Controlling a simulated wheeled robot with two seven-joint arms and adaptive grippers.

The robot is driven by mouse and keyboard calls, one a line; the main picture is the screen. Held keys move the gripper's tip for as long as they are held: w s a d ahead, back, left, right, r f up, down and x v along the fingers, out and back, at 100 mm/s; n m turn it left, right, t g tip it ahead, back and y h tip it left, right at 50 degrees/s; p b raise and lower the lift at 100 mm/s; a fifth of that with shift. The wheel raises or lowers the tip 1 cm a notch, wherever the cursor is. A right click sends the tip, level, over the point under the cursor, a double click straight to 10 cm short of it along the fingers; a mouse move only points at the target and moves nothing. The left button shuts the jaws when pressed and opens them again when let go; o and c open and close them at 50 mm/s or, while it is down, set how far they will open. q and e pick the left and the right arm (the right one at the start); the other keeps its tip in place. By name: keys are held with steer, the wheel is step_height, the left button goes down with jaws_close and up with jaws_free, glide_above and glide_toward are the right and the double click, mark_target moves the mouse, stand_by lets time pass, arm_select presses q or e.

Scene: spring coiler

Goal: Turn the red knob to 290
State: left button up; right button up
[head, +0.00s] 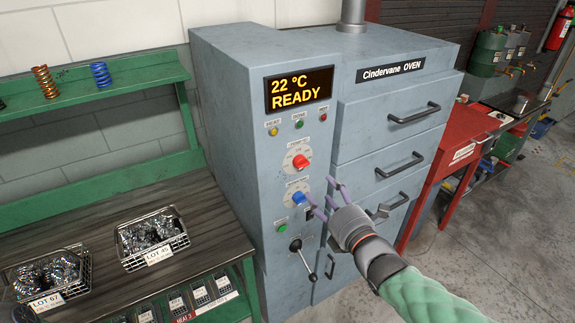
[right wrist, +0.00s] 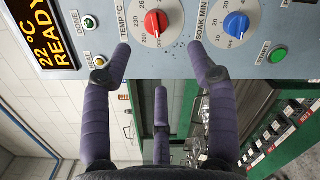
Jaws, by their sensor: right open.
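The red knob (head: 300,162) sits on a white dial marked TEMP °C on the front of the grey-blue oven (head: 235,150). In the right wrist view, turned sideways, the red knob (right wrist: 156,23) shows beyond and between my fingertips, clear of them. My right gripper (head: 320,197) is open and empty, in front of the panel near the blue knob (head: 298,198). Its purple fingers also show spread in the right wrist view (right wrist: 160,62). The display (head: 299,89) reads 22 °C READY.
The blue SOAK MIN knob (right wrist: 236,25) is close beside the red one. A green button (head: 282,227) and a black-knobbed lever (head: 303,258) are below. Drawer handles (head: 414,113) stick out at right. Wire baskets (head: 150,240) stand on the left bench.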

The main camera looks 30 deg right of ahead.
mark_target(303, 167)
steer(key=w, duration=0.5)
steer(key=w+b, duration=0.1)
steer(key=w, duration=0.4)
steer(key=shift+w+d+r, duration=0.2)
steer(key=shift+w, duration=0.2)
steer(key=c, duration=1.1)
